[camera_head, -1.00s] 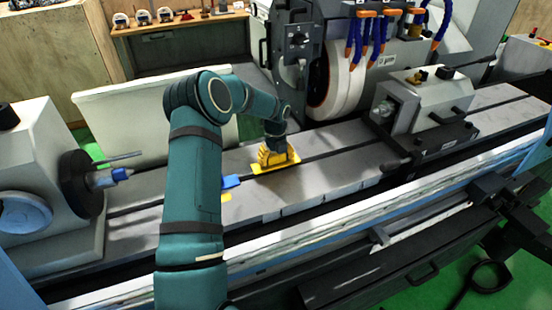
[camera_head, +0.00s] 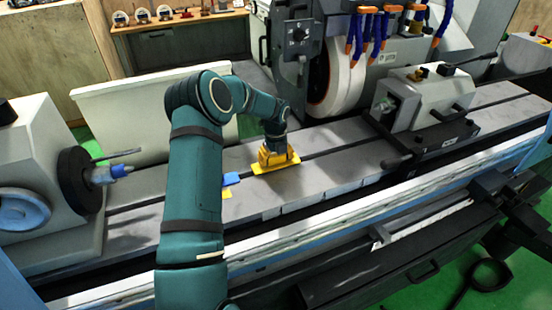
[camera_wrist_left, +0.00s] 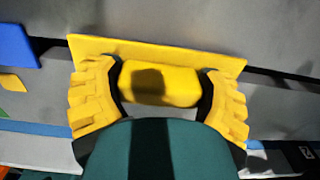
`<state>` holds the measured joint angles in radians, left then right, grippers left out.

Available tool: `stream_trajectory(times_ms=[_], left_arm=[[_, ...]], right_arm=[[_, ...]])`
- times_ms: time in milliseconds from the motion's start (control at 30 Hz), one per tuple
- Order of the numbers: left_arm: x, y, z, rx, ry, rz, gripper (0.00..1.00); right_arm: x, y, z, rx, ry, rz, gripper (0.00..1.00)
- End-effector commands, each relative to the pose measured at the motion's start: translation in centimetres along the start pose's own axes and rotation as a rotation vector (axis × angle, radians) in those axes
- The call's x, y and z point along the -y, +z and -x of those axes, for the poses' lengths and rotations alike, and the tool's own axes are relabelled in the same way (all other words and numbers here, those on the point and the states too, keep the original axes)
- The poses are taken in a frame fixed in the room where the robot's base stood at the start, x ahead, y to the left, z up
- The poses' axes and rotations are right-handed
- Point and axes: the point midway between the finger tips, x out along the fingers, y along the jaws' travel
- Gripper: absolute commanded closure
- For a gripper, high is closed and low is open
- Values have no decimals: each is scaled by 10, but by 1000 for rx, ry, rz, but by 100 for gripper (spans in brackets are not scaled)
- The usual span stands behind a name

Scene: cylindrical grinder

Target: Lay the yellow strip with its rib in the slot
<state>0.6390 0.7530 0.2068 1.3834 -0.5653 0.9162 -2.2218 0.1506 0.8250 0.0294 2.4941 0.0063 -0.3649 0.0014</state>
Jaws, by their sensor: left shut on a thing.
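The yellow strip (camera_head: 262,169) is at the machine table's top in the head view, under my left gripper (camera_head: 276,155). In the left wrist view the strip (camera_wrist_left: 150,46) shows as a flat plate with a raised yellow block on it. The yellow fingers of my left gripper (camera_wrist_left: 160,88) are shut on both sides of that block. The slot (camera_head: 335,149) is a dark groove running along the table; it also shows past the strip's right end in the left wrist view (camera_wrist_left: 292,79). The strip lies over the slot's line. Its rib is hidden underneath, so I cannot tell whether it is seated. My right gripper is not in view.
A blue piece (camera_head: 230,180) and a small yellow piece (camera_head: 226,194) lie left of the strip. The headstock (camera_head: 40,160) stands at the left, the grinding wheel (camera_head: 336,85) behind, and the tailstock (camera_head: 430,95) at the right. The table between strip and tailstock is clear.

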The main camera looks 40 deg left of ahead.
Motion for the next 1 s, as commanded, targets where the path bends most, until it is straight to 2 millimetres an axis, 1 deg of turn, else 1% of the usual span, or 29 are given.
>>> stream_trajectory(times_ms=[400,433,500,833,933,1000], left_arm=[[0,0,-10,0,0,0,64],[0,0,-10,1,0,0,20],[0,0,-9,1,0,0,0],[0,0,-7,1,0,0,0],[0,1,3,2,-1,0,0],[0,1,14,3,-2,0,0]], right_arm=[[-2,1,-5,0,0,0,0],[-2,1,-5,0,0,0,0],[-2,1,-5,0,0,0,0],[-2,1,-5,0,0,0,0],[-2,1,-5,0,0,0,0],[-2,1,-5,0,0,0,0]])
